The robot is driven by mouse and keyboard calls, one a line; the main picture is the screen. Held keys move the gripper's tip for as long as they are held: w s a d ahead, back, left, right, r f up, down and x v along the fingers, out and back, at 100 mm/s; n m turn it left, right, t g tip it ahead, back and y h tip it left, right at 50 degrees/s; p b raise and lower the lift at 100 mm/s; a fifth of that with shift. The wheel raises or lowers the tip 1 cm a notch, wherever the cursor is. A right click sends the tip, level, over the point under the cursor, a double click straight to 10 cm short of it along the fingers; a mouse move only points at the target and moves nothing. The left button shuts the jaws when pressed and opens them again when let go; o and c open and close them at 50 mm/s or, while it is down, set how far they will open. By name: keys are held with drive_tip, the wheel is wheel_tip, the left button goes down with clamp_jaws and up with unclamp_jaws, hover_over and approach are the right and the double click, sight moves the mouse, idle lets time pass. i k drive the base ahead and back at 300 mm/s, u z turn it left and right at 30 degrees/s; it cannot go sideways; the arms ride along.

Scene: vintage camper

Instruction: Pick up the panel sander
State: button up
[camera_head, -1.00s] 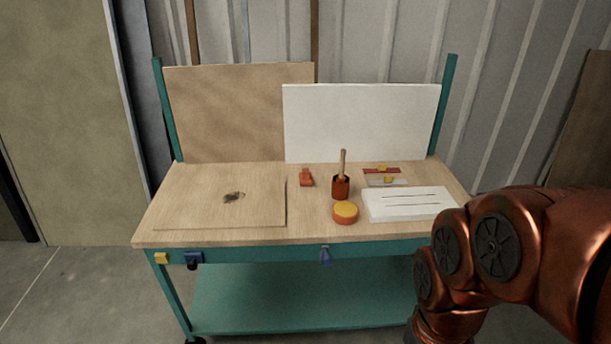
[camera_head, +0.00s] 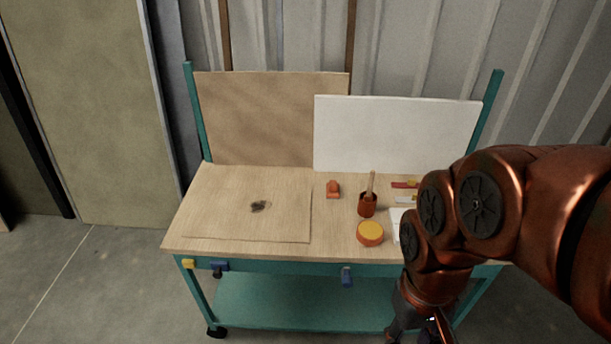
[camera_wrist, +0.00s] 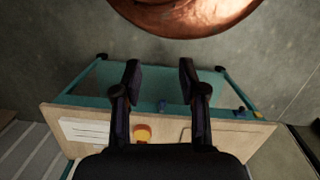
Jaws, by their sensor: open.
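The panel sander seems to be the small orange-red block (camera_head: 333,189) with a raised top, resting on the workbench top just right of the thin wooden panel; I cannot be certain of this. I cannot pick it out in the wrist view, where the hand covers part of the bench. My gripper (camera_wrist: 158,78) is open and empty, its two dark fingers apart. In the head view only part of it (camera_head: 432,328) shows at the bottom edge, in front of the bench and apart from the block.
The workbench (camera_head: 240,252) also bears a thin panel with a dark spot (camera_head: 205,222), a round orange-yellow tin (camera_head: 370,233), a brown pot with a stick (camera_head: 367,205) and a white slab (camera_head: 396,222) partly behind my arm. Two boards (camera_head: 270,115) (camera_head: 395,135) stand behind.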

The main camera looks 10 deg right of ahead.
sight(332, 188)
drive_tip(key=u, duration=0.4)
drive_tip(key=i, duration=1.1)
drive_tip(key=u, duration=0.15)
